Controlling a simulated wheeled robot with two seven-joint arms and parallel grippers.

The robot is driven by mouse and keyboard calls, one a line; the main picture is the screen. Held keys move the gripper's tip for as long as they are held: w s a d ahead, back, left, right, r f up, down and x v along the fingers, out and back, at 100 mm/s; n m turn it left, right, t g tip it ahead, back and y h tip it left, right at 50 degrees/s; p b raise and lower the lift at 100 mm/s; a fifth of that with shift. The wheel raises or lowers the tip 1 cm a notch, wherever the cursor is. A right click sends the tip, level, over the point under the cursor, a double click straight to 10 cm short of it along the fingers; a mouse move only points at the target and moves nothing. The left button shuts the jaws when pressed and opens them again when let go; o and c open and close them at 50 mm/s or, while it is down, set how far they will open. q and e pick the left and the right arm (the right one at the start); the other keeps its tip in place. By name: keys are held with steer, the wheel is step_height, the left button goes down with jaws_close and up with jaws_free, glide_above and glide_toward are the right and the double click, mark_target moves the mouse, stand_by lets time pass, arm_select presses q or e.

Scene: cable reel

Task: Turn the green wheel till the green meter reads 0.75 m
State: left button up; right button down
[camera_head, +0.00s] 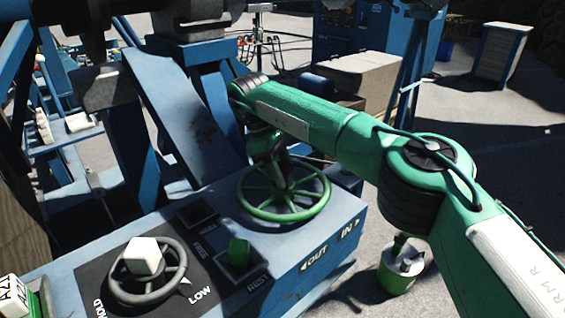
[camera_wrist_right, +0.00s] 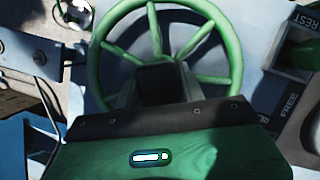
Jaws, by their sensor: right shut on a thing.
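The green wheel (camera_head: 290,217) lies flat on top of the blue console, near its right end, with several spokes. My right gripper (camera_head: 281,180) reaches down over the wheel's middle and is shut on the wheel; its exact grip is hard to see. In the right wrist view the wheel's rim (camera_wrist_right: 236,50) and spokes show beyond my dark gripper (camera_wrist_right: 160,85), which covers the hub. My left gripper is not in view.
The blue console (camera_head: 318,237) bears OUT and IN arrows. A green block (camera_head: 239,252) stands by the REST label, and a dark handwheel (camera_head: 172,291) with a white cube (camera_head: 143,256) is at left. A sloping blue beam (camera_head: 180,110) rises behind. A green-and-white can (camera_head: 398,275) stands on the floor.

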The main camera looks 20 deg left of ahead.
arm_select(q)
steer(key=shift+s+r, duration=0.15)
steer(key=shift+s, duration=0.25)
arm_select(e)
steer(key=c, duration=0.8)
jaws_free()
steer(key=shift+c, duration=0.2)
steer(key=shift+r+p, duration=0.5)
step_height(320, 180, up, 3)
steer(key=shift+f+p, duration=0.1)
steer(key=shift+p, duration=0.85)
arm_select(q)
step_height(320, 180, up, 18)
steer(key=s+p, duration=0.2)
steer(key=p, duration=1.4)
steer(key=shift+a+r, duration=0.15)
arm_select(e)
step_height(320, 180, up, 16)
